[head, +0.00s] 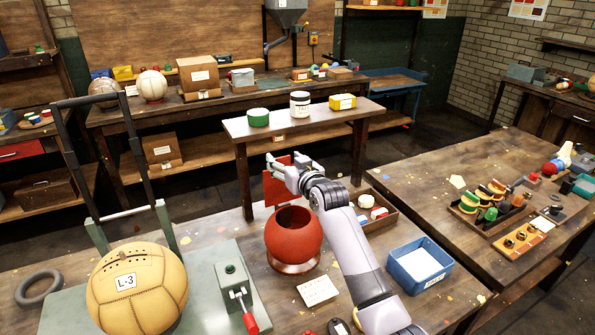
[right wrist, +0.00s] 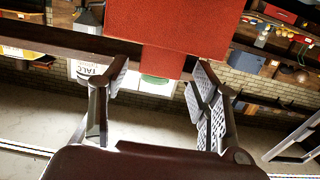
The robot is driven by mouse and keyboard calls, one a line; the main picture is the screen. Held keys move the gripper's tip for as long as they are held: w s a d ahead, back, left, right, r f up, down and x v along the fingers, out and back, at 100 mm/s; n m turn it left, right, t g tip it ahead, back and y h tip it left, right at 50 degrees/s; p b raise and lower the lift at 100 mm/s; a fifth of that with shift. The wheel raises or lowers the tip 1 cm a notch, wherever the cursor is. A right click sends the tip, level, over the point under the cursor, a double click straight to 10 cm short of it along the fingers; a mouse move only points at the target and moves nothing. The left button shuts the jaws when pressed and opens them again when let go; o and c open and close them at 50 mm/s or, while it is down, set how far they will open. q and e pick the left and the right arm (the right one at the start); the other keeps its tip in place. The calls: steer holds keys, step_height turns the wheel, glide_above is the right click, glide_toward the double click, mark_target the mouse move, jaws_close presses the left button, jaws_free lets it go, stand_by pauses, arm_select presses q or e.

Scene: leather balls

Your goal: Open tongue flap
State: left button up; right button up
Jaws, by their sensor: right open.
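A red ball (head: 293,236) with a wide round opening in its top sits on a low ring-shaped stand (head: 292,266) on the front table. A flat red flap (head: 276,190) stands upright at the back left of the opening. My right gripper (head: 284,172) is at the upper part of the flap. In the right wrist view the red flap (right wrist: 180,25) fills the top middle, and its narrower part shows between the two open fingers (right wrist: 161,80). I cannot tell whether a finger touches it. My left gripper is not in view.
A tan ball (head: 137,289) marked L-3 sits at left near a green block with a red-handled clamp (head: 236,290). A blue tray (head: 418,265) and a wooden box (head: 376,212) stand right of my right arm. A paper card (head: 317,290) lies in front.

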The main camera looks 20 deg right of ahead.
steer(key=v, duration=1)
